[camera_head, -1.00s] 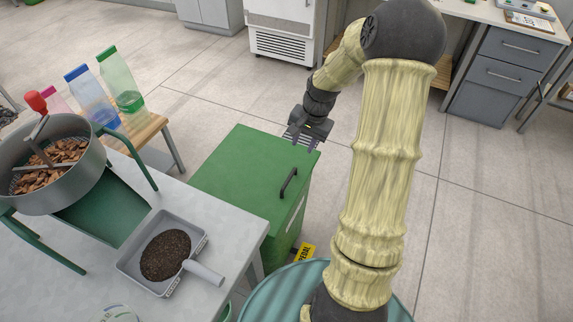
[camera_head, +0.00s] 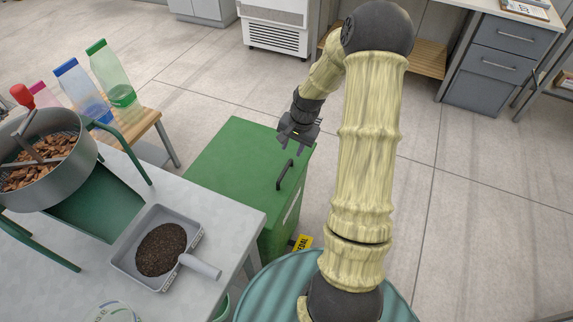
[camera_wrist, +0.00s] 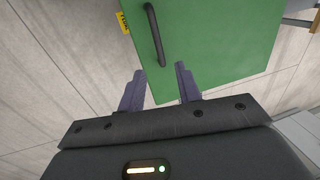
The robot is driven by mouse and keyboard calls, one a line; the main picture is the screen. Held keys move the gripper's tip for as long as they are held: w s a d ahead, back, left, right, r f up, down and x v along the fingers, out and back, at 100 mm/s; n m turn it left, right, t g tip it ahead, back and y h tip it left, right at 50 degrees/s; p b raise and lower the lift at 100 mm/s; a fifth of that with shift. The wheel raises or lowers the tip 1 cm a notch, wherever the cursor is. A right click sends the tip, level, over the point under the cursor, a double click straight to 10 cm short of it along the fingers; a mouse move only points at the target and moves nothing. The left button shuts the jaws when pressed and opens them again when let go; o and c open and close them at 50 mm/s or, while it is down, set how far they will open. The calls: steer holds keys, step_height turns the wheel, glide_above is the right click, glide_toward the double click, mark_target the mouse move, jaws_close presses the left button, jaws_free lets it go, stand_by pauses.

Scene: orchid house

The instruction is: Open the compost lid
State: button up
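The green compost lid (camera_head: 233,166) lies flat and closed on its bin, beyond the grey table in the head view. Its dark bar handle (camera_head: 285,174) sits near the right edge. In the wrist view the lid (camera_wrist: 220,40) fills the upper middle, with the handle (camera_wrist: 155,35) at its left part. My gripper (camera_head: 291,150) hangs over the lid's far right part, just beyond the handle and apart from it. In the wrist view my gripper (camera_wrist: 158,85) shows two parted fingers with nothing between them; the handle's near end lies ahead of the gap.
A grey table (camera_head: 215,212) at left holds a scoop of dark soil (camera_head: 160,250) and a sieve of bark (camera_head: 38,160). Bags (camera_head: 112,75) stand on a wooden stool behind. A yellow pedal label (camera_head: 303,243) is low at the bin's front.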

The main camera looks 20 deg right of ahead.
mark_target(287, 168)
steer(key=f, duration=0.3)
steer(key=a+f, duration=0.1)
steer(key=f, duration=0.2)
steer(key=w+f+b, duration=0.1)
steer(key=f, duration=0.2)
steer(key=shift+w+a+f, duration=0.1)
steer(key=shift+a+f, duration=0.05)
steer(key=shift+f, duration=0.25)
jaws_close()
